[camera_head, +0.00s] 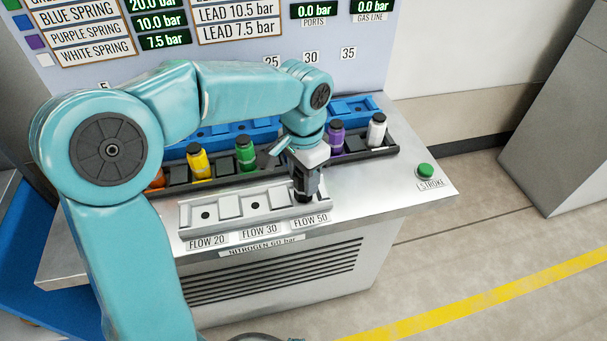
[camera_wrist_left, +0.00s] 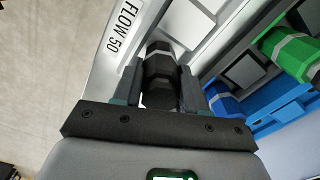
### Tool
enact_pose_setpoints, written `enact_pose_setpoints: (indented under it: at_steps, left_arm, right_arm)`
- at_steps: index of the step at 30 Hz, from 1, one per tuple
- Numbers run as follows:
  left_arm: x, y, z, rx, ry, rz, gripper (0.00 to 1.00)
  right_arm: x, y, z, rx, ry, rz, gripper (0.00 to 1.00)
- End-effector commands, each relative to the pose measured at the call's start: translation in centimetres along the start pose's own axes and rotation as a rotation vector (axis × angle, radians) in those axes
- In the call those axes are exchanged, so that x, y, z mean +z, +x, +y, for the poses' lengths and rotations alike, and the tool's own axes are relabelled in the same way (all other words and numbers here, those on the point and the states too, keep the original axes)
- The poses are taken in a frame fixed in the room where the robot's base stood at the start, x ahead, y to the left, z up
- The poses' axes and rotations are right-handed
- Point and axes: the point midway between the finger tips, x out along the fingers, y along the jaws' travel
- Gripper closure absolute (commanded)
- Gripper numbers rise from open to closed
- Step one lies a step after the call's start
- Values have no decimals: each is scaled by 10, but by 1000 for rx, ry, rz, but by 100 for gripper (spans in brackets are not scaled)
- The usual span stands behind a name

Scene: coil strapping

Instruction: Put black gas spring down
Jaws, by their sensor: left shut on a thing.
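My left gripper (camera_head: 306,190) points down at the FLOW 50 end of the light grey rack (camera_head: 228,208). It is shut on the black gas spring (camera_wrist_left: 160,72), a dark faceted cylinder between the two fingers in the left wrist view (camera_wrist_left: 158,88). In the head view the gripper mostly hides the spring, which looks upright. Its lower end is at or just over the FLOW 50 place; I cannot tell whether it is seated. The FLOW 20 and FLOW 30 places look empty. My right gripper is out of view.
Behind stands a dark rack (camera_head: 222,181) with yellow (camera_head: 199,162), green (camera_head: 245,154), purple (camera_head: 336,137) and white (camera_head: 376,131) springs, and an orange one partly hidden by my arm. A blue rack (camera_head: 355,106) is farther back. A green STROKE button (camera_head: 425,170) sits at right.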

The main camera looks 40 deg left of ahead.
Motion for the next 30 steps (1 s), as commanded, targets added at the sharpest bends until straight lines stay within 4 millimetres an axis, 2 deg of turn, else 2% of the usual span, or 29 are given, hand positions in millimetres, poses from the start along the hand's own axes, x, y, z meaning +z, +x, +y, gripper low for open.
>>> enact_pose_setpoints:
  at_steps: [2, 3, 5, 13, 17, 27, 30]
  left_arm:
    - [0, 4, 0, 0, 0, 0, 100]
    - [0, 3, 0, 0, 0, 0, 49]
    - [0, 3, 0, 0, 0, -1, 33]
    - [0, 2, 0, 0, 0, 0, 33]
    - [0, -9, 0, -1, 0, 1, 33]
    - [-1, -86, 0, -1, 0, 4, 33]
    - [-1, -103, 0, -1, 0, 2, 33]
  right_arm:
    - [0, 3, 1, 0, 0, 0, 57]
    - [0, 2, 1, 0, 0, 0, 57]
    - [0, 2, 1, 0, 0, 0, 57]
    - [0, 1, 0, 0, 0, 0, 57]
    - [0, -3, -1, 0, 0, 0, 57]
    - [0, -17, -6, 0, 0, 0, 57]
    - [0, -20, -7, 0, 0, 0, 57]
